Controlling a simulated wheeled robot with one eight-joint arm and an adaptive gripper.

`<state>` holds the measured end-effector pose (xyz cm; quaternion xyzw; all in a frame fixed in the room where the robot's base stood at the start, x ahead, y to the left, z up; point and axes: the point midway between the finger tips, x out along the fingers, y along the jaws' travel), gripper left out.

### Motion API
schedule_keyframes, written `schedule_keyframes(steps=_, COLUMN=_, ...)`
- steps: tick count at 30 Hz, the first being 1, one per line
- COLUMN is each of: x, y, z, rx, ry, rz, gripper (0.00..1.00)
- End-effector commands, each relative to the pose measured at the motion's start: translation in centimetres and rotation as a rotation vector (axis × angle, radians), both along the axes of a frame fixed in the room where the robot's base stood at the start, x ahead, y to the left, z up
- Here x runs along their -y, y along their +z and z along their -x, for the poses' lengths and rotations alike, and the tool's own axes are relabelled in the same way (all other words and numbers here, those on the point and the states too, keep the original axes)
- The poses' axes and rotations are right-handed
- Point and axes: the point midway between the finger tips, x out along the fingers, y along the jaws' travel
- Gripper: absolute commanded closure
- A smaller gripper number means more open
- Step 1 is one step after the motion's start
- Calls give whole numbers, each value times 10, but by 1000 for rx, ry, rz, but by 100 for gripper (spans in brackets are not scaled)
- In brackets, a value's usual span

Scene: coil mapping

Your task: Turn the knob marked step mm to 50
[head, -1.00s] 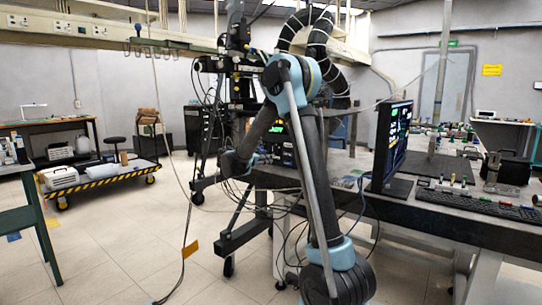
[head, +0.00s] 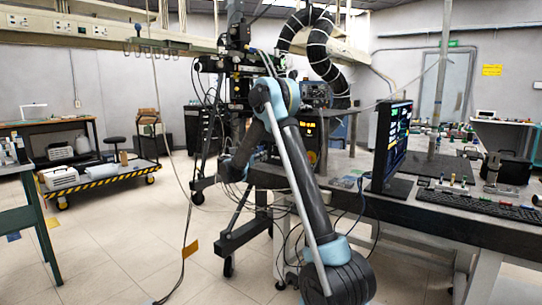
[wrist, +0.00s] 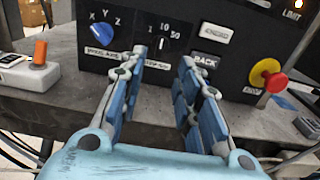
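In the wrist view, the step knob (wrist: 161,43) is small and dark on a black control panel (wrist: 225,50). The numbers 1, 10 and 50 are printed around its top, left to right. Its pale pointer line looks close to upright, near the 10. The label below it is partly covered by the left finger. My gripper (wrist: 163,58) is open and empty. Its blue-padded fingers reach toward the panel, one on each side below the knob; I cannot tell whether they touch the panel. In the head view the gripper cannot be made out clearly.
A blue knob (wrist: 103,35) marked X, Y, Z is left of the step knob. A BACK button (wrist: 205,61) is close by the right finger. A red mushroom button (wrist: 276,81) is at right, an orange-topped switch box (wrist: 37,65) at left. A monitor (head: 391,140) stands on the bench.

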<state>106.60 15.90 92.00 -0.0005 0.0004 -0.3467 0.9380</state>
Motion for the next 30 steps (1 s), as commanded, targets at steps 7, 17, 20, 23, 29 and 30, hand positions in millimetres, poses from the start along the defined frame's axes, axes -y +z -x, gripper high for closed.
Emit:
schedule_keyframes(steps=7, x=30, y=0, z=-34, rx=0, ry=-2, rz=0, gripper=69)
schedule_keyframes(steps=17, x=59, y=0, z=-68, rx=0, ry=-1, rz=0, gripper=69)
schedule_keyframes(steps=20, x=62, y=0, z=-72, rx=1, ry=-1, rz=-1, gripper=69)
schedule_keyframes(steps=23, x=64, y=0, z=-74, rx=1, ry=-1, rz=-1, gripper=69)
schedule_keyframes(steps=29, x=65, y=0, z=-75, rx=1, ry=-1, rz=-1, gripper=69)
schedule_keyframes(steps=30, x=65, y=0, z=-75, rx=1, ry=-1, rz=-1, gripper=69)
